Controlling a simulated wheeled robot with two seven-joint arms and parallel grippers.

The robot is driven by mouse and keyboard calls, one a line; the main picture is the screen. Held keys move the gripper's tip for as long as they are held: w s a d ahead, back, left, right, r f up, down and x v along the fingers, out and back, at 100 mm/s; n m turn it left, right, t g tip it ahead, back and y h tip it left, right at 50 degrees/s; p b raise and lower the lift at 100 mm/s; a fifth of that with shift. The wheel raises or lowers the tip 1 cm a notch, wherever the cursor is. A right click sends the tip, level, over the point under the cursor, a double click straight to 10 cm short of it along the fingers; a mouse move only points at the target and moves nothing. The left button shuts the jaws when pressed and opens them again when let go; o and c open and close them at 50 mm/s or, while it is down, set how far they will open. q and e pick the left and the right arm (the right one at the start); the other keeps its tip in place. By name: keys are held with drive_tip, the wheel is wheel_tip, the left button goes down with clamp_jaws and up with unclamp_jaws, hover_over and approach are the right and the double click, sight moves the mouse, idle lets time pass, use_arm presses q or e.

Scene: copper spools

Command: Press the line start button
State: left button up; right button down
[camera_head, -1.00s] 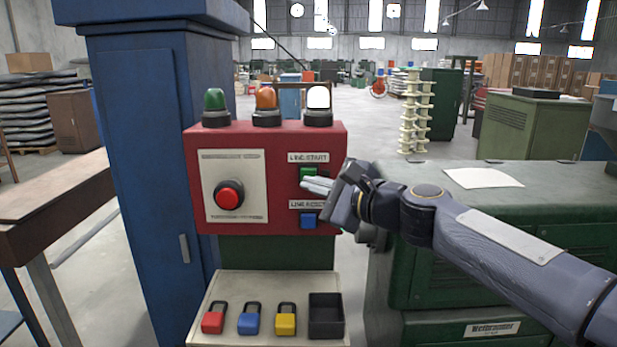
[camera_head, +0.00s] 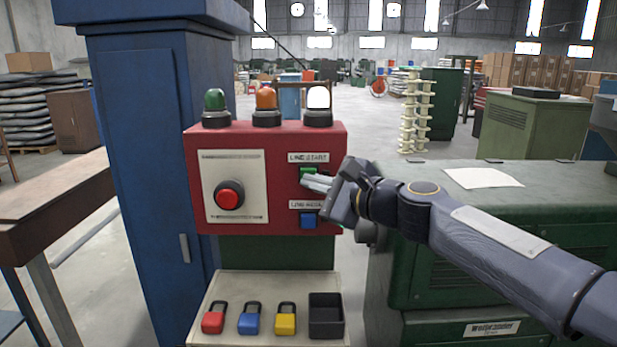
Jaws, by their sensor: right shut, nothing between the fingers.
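The red control box (camera_head: 277,159) stands in the middle of the head view. Its green button (camera_head: 308,170) sits under the LINE START label (camera_head: 308,157). My right gripper (camera_head: 306,180) is shut and empty, with its fingertips at the lower edge of the green button. The fingers cover part of the button, and I cannot tell whether they touch it. A blue button (camera_head: 308,221) sits below, under the LINE RESET label (camera_head: 305,205). A red round button (camera_head: 229,195) is on a pale plate at the left. My left gripper is not in view.
Green (camera_head: 215,106), orange (camera_head: 266,104) and white (camera_head: 318,104) lamps top the box. Red (camera_head: 213,318), blue (camera_head: 249,319) and yellow (camera_head: 285,320) padlocks and a black tray (camera_head: 326,329) lie on the shelf below. A green cabinet (camera_head: 400,270) stands under my right arm.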

drive_tip(key=shift+w, duration=0.25)
drive_tip(key=shift+s, duration=0.1)
idle(0.5)
drive_tip(key=shift+s, duration=0.8)
drive_tip(key=s, duration=0.5)
drive_tip(key=shift+b, duration=0.35)
